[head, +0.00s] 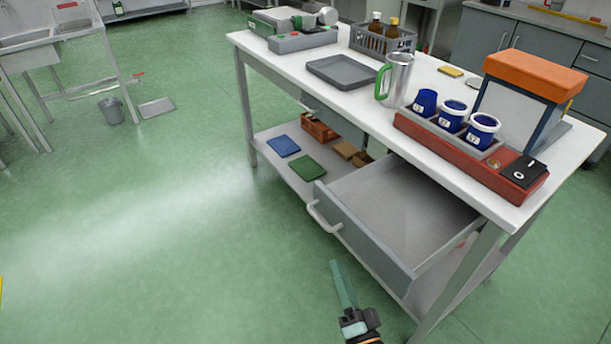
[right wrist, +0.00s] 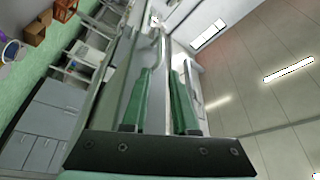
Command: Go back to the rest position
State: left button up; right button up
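My right gripper (head: 337,266) is at the bottom of the head view, in front of the pulled-out grey drawer (head: 365,240) and below its handle (head: 325,217). In the head view its green fingers are seen nearly edge-on. In the right wrist view the two fingers of the right gripper (right wrist: 164,80) stand apart, with nothing held between them. The drawer's handle (right wrist: 157,45) shows beyond the fingertips. The drawer looks empty inside. My left gripper is not in view.
The white workbench (head: 330,60) carries a grey tray (head: 342,71), a steel mug (head: 400,75) with a green handle, and blue cups (head: 452,115) in a red rack. A bucket (head: 111,110) stands far left. The green floor (head: 130,240) left of the bench is clear.

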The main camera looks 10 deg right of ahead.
pick_arm(q)
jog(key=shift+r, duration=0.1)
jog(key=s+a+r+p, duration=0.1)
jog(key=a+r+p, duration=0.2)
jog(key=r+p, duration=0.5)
jog(key=p, duration=0.3)
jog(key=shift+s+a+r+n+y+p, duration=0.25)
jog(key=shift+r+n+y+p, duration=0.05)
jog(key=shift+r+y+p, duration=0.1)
pick_arm(e)
jog(key=s+f+n+g+y, duration=0.1)
jog(key=s+f+n+g, duration=0.1)
jog(key=s+n+g, duration=0.9)
jog(key=s+n, duration=0.1)
jog(key=n, duration=0.1)
jog(key=shift+s+d+f+n+y, duration=0.15)
jog(key=shift+f+n+y, duration=0.05)
jog(key=shift+n+y, duration=0.1)
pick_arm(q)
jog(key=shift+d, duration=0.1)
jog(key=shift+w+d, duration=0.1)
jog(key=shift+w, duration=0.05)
